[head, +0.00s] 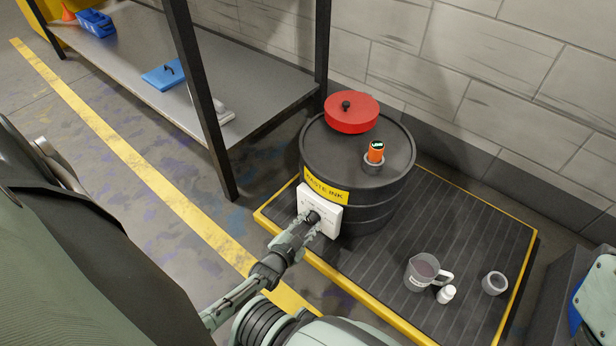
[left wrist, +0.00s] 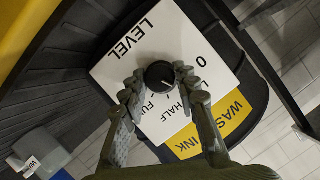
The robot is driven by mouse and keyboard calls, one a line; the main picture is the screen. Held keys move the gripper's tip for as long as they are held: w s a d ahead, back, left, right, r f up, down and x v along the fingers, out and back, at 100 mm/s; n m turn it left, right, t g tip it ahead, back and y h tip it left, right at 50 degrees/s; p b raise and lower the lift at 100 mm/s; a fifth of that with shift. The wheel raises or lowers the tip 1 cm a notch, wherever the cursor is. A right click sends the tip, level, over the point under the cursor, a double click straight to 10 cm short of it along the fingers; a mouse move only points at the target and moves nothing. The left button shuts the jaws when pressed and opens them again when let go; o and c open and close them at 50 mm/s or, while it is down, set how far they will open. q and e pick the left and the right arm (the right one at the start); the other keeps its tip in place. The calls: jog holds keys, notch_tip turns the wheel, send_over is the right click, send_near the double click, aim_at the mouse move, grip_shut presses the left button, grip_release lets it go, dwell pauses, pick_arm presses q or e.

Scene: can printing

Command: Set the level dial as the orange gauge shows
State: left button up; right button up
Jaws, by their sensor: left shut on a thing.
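The level dial is a black knob (left wrist: 160,73) on a white panel (left wrist: 205,62) marked LEVEL, 0, HALF and FULL. The panel (head: 333,215) is on the front of a black drum (head: 374,215) in the head view. A small light mark on the knob points down and right, roughly toward HALF. My left gripper (left wrist: 160,82) has its fingers on both sides of the knob and is shut on it; in the head view it reaches the panel (head: 311,219). The orange gauge (head: 376,151) stands upright in a collar on the drum lid.
A yellow WASTE INK label (head: 326,187) is above the panel. A red lid (head: 351,114) lies on the drum. A metal shelf (head: 250,75) is at the left.

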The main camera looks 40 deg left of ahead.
dwell(0.3)
pick_arm(q)
jog(key=o, duration=1.2)
jog(key=shift+c, duration=0.2)
notch_tip(320, 180, up, 10)
